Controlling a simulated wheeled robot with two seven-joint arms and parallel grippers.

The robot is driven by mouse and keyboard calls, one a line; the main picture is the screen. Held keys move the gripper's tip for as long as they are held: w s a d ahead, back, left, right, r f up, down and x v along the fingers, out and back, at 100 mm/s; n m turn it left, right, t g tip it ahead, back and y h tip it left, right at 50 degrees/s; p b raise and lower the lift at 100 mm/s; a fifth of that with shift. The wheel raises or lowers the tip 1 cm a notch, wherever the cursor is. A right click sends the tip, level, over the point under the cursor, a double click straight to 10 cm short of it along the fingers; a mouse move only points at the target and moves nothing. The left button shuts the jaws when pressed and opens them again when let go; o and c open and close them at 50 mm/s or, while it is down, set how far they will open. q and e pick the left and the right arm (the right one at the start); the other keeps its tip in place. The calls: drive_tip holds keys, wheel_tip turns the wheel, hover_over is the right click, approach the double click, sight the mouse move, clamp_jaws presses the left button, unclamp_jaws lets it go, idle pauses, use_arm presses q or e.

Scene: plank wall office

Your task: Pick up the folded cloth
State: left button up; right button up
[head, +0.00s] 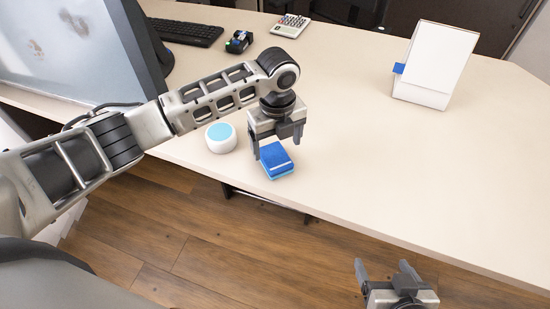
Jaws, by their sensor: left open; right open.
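The folded cloth (276,162) is a small blue stack with a paler blue lower layer and a thin white mark on top. It lies on the desk near its front edge in the head view. My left gripper (277,148) is open, pointing down just above and behind the cloth. One finger reaches down by the cloth's left side; whether it touches cannot be told. My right gripper (388,268) is open and empty, low in the view, in front of the desk edge and over the floor.
A round white item with a light blue top (221,137) stands left of the cloth. A monitor (85,45), keyboard (185,32), tape dispenser (239,41) and calculator (291,26) are further back. A white box-like stand (434,62) is at back right. The desk's (400,170) right part is clear.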

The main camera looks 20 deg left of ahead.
sight(275, 156)
use_arm(q)
drive_tip(key=f, duration=0.4)
drive_tip(key=shift+s+a+f, duration=0.15)
drive_tip(key=shift+s+f, duration=0.05)
drive_tip(key=shift+s, duration=0.05)
drive_tip(key=c, duration=1.1)
drive_tip(key=shift+o, duration=0.2)
drive_tip(key=shift+r, duration=0.15)
